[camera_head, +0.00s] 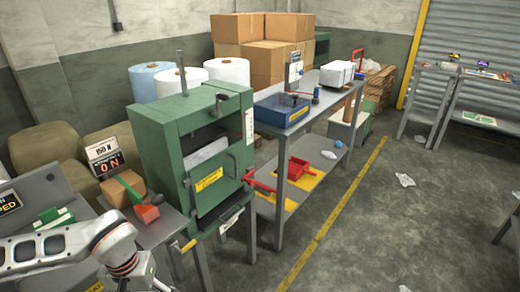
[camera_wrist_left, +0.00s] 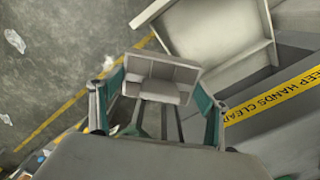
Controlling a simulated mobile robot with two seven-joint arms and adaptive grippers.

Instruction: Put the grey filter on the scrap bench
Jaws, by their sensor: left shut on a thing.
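In the left wrist view my left gripper (camera_wrist_left: 160,92) is shut on a small pale grey piece (camera_wrist_left: 162,68). I cannot tell for sure that this piece is the grey filter. A larger pale grey, shallow rimmed part (camera_wrist_left: 215,28) lies just beyond it; whether the two are joined is unclear. In the head view my left arm comes in at bottom left, and its gripper is out of frame. The green machine (camera_head: 160,140) stands open at the front, with a pale grey part (camera_head: 205,152) inside. No bench is legibly marked as scrap. My right gripper is not in view.
A small side table (camera_head: 157,230) beside the machine carries a red and green tool (camera_head: 145,208). Another bench (camera_head: 484,72) stands far right. Open floor lies between.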

